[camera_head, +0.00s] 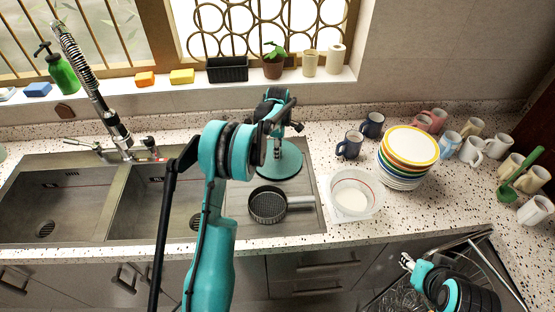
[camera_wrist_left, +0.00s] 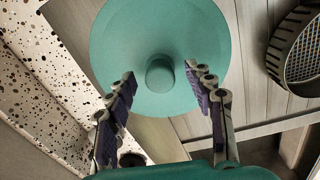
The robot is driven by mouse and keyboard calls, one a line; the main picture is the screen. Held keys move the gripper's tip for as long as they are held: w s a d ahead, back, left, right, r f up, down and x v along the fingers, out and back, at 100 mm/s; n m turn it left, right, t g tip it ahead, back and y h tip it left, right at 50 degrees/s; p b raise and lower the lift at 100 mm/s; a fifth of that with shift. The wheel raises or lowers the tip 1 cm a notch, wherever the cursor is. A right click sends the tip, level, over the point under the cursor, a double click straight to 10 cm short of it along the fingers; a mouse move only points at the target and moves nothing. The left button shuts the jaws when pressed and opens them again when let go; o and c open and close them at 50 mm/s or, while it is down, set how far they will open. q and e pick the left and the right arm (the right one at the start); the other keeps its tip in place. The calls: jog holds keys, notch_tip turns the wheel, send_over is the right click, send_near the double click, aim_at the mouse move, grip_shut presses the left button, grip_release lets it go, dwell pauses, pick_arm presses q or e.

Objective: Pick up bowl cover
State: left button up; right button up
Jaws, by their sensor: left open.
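The bowl cover (camera_head: 291,163) is a round teal disc lying on the drainboard to the right of the sink basins. In the left wrist view the cover (camera_wrist_left: 122,40) shows a round knob (camera_wrist_left: 160,74) at its middle. My left gripper (camera_head: 277,152) is over the cover, pointing down. In the left wrist view its open fingers (camera_wrist_left: 160,72) stand on either side of the knob, with nothing held; whether they touch it cannot be told. My right gripper (camera_head: 406,262) is low at the right, in front of the counter, away from the cover; its jaw state is too small to make out.
A dark strainer (camera_head: 268,206) with a handle lies in front of the cover. A clear bowl (camera_head: 353,194), a stack of plates (camera_head: 410,145) and several mugs stand to the right. The sink basins (camera_head: 60,200) and tall faucet (camera_head: 90,80) are at the left.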

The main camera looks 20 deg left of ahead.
pick_arm(q)
jog(key=shift+w+f, duration=0.1)
jog(key=shift+f, duration=0.7)
jog(key=shift+r, duration=0.1)
grip_shut()
